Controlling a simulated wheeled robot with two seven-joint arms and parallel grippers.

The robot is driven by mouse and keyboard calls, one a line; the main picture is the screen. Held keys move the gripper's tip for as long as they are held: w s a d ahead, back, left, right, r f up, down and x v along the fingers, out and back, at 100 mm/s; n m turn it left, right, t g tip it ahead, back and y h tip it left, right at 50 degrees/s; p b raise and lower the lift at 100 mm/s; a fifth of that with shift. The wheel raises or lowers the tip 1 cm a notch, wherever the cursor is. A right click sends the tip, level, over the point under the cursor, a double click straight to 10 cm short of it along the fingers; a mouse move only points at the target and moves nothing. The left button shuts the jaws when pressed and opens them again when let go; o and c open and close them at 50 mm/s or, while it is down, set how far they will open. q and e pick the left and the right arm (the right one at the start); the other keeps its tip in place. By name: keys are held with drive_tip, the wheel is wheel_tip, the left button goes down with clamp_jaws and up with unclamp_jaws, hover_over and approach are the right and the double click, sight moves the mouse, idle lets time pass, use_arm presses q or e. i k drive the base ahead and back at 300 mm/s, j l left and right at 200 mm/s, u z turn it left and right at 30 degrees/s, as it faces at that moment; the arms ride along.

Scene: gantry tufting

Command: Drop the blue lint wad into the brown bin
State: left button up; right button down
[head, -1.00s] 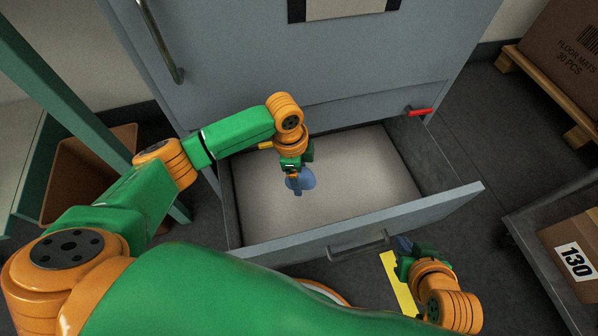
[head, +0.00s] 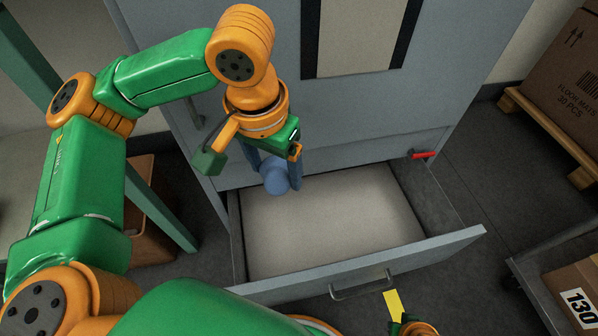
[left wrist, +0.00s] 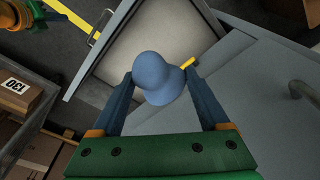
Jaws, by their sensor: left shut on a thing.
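The blue lint wad (head: 274,179) is a rounded lump held between the blue fingers of my left gripper (head: 281,175), above the back left of the open drawer. In the left wrist view the wad (left wrist: 157,78) sits between both fingers of the left gripper (left wrist: 160,85), with the drawer behind it. The brown bin (head: 150,240) stands on the floor left of the drawer, partly hidden by a green post and my left arm. My right gripper (head: 408,326) shows only in part at the bottom edge; its fingers are not clear.
The open drawer (head: 390,255) has a pale bed inside and juts out from the grey cabinet (head: 270,60). A green post (head: 160,208) stands between the drawer and the bin. A cart with a box marked 130 (head: 578,300) is at right.

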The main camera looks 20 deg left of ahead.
sight(132, 216)
drive_tip(key=k+j+u, duration=0.25)
drive_tip(key=j+u, duration=0.2)
drive_tip(key=j, duration=0.3)
drive_tip(key=k+j+u, duration=0.25)
drive_tip(key=j, duration=0.2)
drive_tip(key=i+j+u, duration=0.5)
drive_tip(key=j, duration=0.15)
